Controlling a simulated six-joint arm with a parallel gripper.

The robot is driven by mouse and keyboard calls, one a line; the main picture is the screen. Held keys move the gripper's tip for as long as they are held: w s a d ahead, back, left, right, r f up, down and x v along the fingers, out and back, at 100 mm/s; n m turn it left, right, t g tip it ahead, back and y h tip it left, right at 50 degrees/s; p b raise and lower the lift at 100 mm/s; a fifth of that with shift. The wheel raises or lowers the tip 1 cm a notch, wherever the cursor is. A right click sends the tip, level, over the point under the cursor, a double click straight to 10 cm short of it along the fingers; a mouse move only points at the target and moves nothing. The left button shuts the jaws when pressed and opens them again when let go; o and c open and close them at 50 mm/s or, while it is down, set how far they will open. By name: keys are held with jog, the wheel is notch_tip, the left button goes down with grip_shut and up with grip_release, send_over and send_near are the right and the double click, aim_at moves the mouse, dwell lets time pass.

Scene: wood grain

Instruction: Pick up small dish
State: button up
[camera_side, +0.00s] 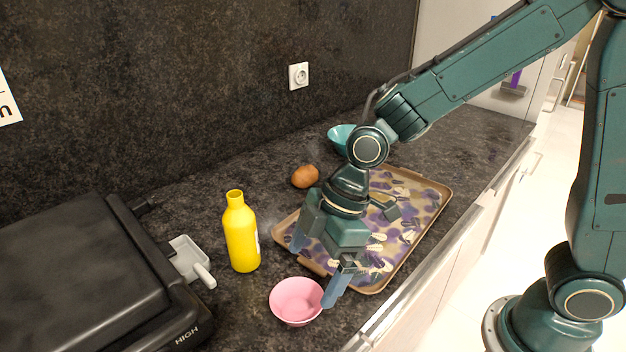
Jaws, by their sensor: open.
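A small pink dish (297,301) stands upright on the dark speckled counter, near its front edge. My gripper (318,271) is open, with its two blue-grey fingers spread wide and pointing down. One finger is behind and above the dish; the other is at the dish's right side, close to its rim in the picture. I cannot tell whether that finger touches the rim. The dish looks empty. A teal bowl (340,137) stands farther back, partly hidden behind my arm.
A patterned tray (428,189) lies behind and right of the dish, partly under my gripper. A yellow bottle (241,236) stands left of the dish. A brown round item (305,176) lies behind. A black grill (85,285) fills the left, with a grey scoop-like part (190,258) beside it.

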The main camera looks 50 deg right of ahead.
aim_at(291, 313)
jog(key=shift+x, duration=1.55)
jog(key=shift+f, duration=0.1)
jog(key=shift+x, duration=2.5)
jog(key=c, duration=1)
